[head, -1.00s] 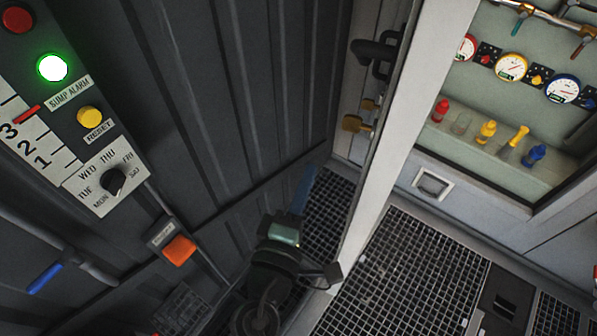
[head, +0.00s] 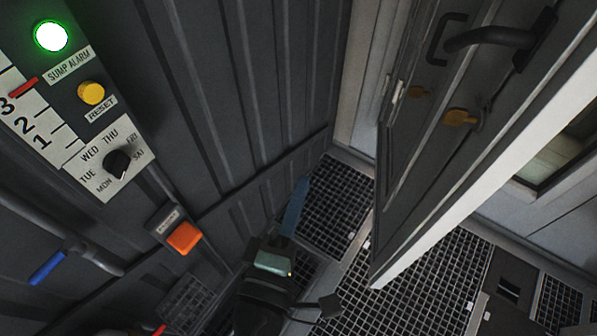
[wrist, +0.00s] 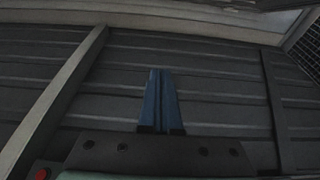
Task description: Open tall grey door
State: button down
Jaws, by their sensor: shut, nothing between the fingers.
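The tall grey door (head: 425,165) stands swung out at an angle on the right of the head view, its dark inset face turned left and its pale edge towards me. It carries a black lever-like handle (head: 490,38) near the top and a yellow key-shaped piece (head: 460,117) below. My gripper (head: 302,184) has blue fingers and is left of the door, in front of the ribbed dark wall, apart from door and handle. In the wrist view the fingers (wrist: 161,75) are together with nothing between them, facing ribbed panelling. The door is not clearly identifiable there.
The ribbed wall (head: 240,90) on the left bears a sump alarm panel (head: 105,130), an orange button box (head: 184,238) and a blue-handled lever (head: 48,267). Metal grating (head: 415,275) covers the floor. A window-like recess (head: 560,160) shows behind the door.

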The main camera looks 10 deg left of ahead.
jog(key=shift+s+d, duration=0.15)
jog(key=shift+s, duration=0.4)
jog(key=shift+s+d, duration=0.15)
jog(key=shift+s, duration=0.35)
